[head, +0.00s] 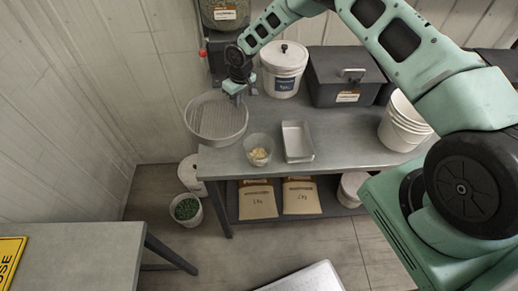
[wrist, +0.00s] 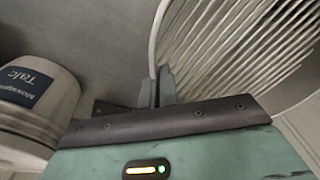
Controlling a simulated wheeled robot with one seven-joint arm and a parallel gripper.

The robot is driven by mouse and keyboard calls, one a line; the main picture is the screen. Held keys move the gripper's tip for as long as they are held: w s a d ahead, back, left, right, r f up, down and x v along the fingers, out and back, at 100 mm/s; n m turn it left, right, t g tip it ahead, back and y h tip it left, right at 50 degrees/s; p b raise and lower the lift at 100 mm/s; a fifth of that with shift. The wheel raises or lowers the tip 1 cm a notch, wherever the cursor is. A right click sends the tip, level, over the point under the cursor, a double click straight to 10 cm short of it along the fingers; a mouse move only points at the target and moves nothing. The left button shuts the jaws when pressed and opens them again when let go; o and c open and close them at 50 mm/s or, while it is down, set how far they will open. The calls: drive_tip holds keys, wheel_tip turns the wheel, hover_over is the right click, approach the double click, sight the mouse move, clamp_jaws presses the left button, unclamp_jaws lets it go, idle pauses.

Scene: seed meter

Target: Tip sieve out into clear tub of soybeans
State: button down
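The round metal sieve (head: 216,119) with a slotted bottom is held by its rim in my gripper (head: 236,94), at the left end of the bench. In the wrist view the fingers (wrist: 160,88) are shut on the rim of the sieve (wrist: 235,50). The sieve's slotted face shows and looks empty; its exact tilt I cannot tell. The clear tub (head: 258,149) stands on the bench near its front left edge, with pale soybeans in the bottom. The sieve is to the left of the tub and apart from it in the picture.
An empty metal tray (head: 298,141) stands right of the tub. A bucket of green material (head: 186,209) is on the floor.

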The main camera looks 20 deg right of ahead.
drive_tip(key=shift+g+h, duration=0.5)
drive_tip(key=shift+g, duration=0.1)
drive_tip(key=shift+w+a+f+b, duration=0.15)
drive_tip(key=shift+w+f+b, duration=0.05)
drive_tip(key=shift+f+b, duration=0.85)
drive_tip(key=shift+w+a+f+b, duration=0.2)
drive_tip(key=shift+f+b, duration=0.65)
drive_tip(key=shift+b, duration=0.3)
drive_tip(key=shift+w+a+f+b, duration=0.15)
drive_tip(key=shift+w+f+b, duration=0.05)
drive_tip(key=shift+f+b, duration=0.85)
drive_tip(key=shift+r, duration=0.1)
